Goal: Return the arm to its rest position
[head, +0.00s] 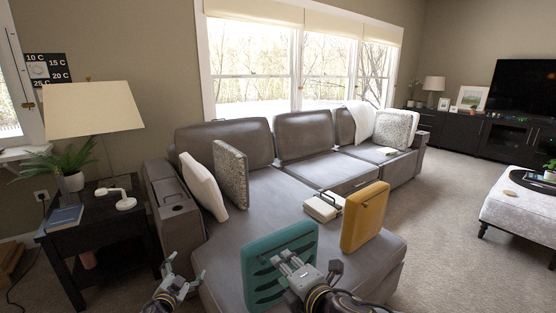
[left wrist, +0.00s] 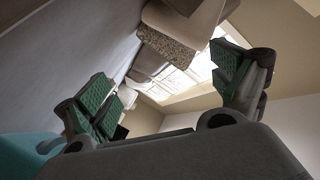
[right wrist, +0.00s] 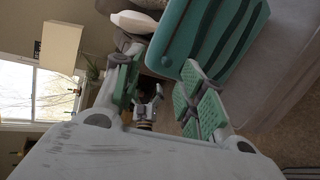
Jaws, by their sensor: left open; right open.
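My left gripper (head: 174,280) is low in the head view, at the left of the sofa's chaise. Its green-padded fingers are spread in the left wrist view (left wrist: 165,88), with nothing between them. My right gripper (head: 288,270) is in front of the teal case (head: 262,262) and hides part of it in the head view. In the right wrist view its fingers (right wrist: 160,92) are apart and empty. The teal case also shows there (right wrist: 218,35), beyond one finger; I cannot tell if they touch. My left gripper appears between and beyond those fingers.
The grey sofa (head: 262,190) fills the middle. A dark side table (head: 85,230) with a lamp (head: 94,110) is at left.

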